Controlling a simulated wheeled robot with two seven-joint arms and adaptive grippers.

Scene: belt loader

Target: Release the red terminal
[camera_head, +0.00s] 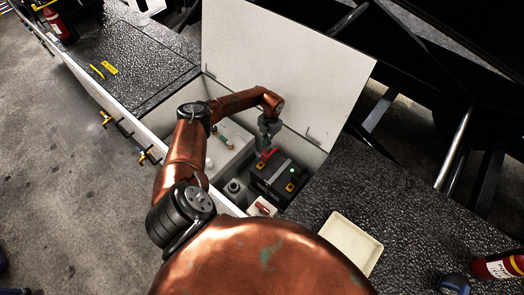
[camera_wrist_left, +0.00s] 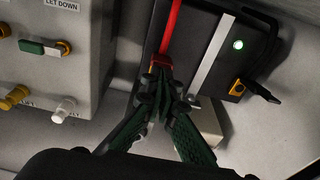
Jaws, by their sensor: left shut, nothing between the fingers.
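The red terminal (camera_wrist_left: 161,62) sits on the black battery with a red cable or strip running up from it. A green light (camera_wrist_left: 238,44) glows on the battery. My right gripper is out of view.
The raised white lid (camera_head: 285,65) stands behind the compartment. A control box (camera_wrist_left: 62,75) with knobs is to the left of the battery. A cream tray (camera_head: 349,243) lies on the dark deck to the right. A red-handled item (camera_head: 263,208) lies near the compartment's front.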

